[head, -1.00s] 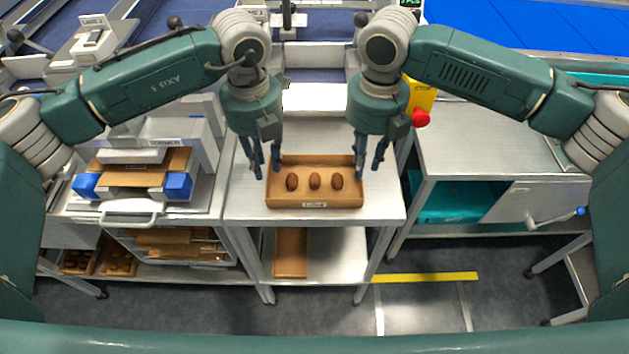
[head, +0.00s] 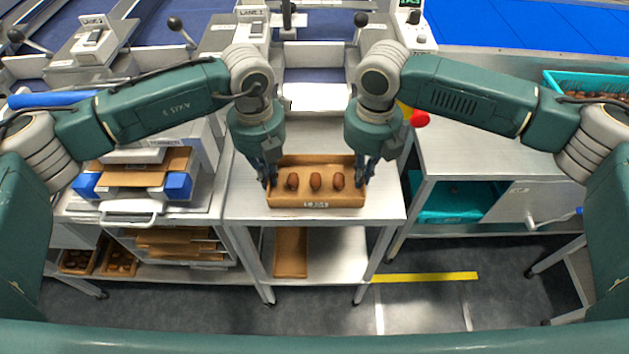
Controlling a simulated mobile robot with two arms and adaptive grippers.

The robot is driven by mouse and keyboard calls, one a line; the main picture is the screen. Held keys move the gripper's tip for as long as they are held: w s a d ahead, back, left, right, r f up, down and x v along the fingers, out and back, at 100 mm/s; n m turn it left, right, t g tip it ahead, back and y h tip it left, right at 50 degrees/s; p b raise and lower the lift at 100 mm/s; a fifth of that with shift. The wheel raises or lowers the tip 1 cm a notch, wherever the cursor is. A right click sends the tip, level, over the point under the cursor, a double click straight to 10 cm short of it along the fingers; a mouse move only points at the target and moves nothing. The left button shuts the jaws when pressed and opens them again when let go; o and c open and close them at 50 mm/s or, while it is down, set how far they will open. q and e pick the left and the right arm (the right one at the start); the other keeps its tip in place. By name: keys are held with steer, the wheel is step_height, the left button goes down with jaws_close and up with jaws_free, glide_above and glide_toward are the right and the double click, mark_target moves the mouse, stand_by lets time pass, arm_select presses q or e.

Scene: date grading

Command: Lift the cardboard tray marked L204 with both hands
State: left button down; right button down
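The cardboard tray (head: 337,202) is brown and shallow, with a small white label on its front wall. It sits level at the middle table, and I cannot tell whether it is clear of the surface. Three brown dates (head: 315,181) lie in a row in it. My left gripper (head: 267,178) is at the tray's left wall, its fingers close together on that wall. My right gripper (head: 363,175) is at the right wall in the same way. The fingertips are partly hidden by the gripper bodies and walls.
The metal table (head: 245,205) has bare room in front of and beside the tray. A machine with blue blocks (head: 178,186) stands at the left. A bench with a red button (head: 420,118) nearby is at the right. A cardboard piece (head: 291,252) lies on the lower shelf.

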steer(key=shift+r, duration=0.1)
